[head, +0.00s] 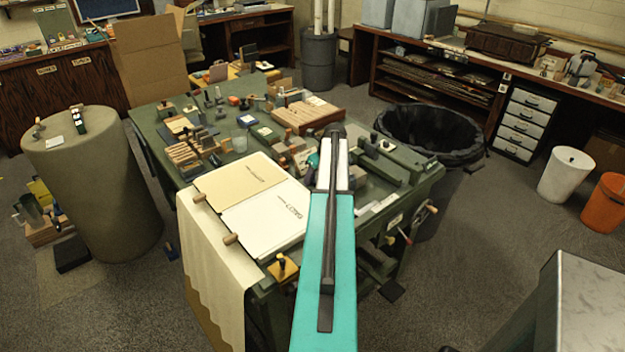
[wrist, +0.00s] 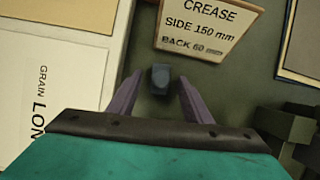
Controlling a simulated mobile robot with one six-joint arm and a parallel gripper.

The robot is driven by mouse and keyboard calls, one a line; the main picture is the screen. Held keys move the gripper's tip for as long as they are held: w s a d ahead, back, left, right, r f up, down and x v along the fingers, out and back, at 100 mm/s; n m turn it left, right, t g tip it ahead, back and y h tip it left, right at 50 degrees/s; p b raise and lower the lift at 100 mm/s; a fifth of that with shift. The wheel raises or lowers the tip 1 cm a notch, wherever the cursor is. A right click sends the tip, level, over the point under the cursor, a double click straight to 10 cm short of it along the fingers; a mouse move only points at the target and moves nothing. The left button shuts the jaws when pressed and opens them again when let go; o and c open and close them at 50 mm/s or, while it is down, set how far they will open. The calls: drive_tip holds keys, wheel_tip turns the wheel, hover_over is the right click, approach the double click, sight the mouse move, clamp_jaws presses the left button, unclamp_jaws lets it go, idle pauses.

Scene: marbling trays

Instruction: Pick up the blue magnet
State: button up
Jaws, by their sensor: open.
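A small dark blue-grey block, which looks like the blue magnet (wrist: 159,77), stands out against the dark green table top in the middle of the wrist view. My gripper (wrist: 159,88) is open, with one purple finger on each side of the block. Gaps show between the block and both fingers, so neither finger touches it. I cannot tell the height of the fingertips above the table. In the head view my teal arm reaches over the green table (head: 150,128), and I cannot make out the magnet or the fingers there.
A tan card sign reading "CREASE" (wrist: 207,28) lies just beyond the block. White sheets marked "GRAIN LONG" (wrist: 58,95) are close on the left. Dark green blocks (wrist: 285,125) are at the right. Wooden blocks and tools crowd the table's far side (head: 185,155).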

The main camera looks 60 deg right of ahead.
drive_tip(key=shift+c, duration=0.4)
clamp_jaws()
drive_tip(key=shift+r, duration=0.15)
drive_tip(key=shift+r+b, duration=0.55)
drive_tip(key=shift+r, duration=1.1)
drive_tip(key=s+a+b, duration=0.1)
drive_tip(key=s+a, duration=0.1)
drive_tip(key=s, duration=0.2)
drive_tip(key=s+a+r+b, duration=0.1)
drive_tip(key=s+a, duration=0.2)
drive_tip(key=s, duration=0.2)
drive_tip(key=s+a+b, duration=0.1)
drive_tip(key=s+a, duration=0.2)
drive_tip(key=s, duration=0.1)
drive_tip(key=shift+s+a+r, duration=0.2)
drive_tip(key=shift+s, duration=0.1)
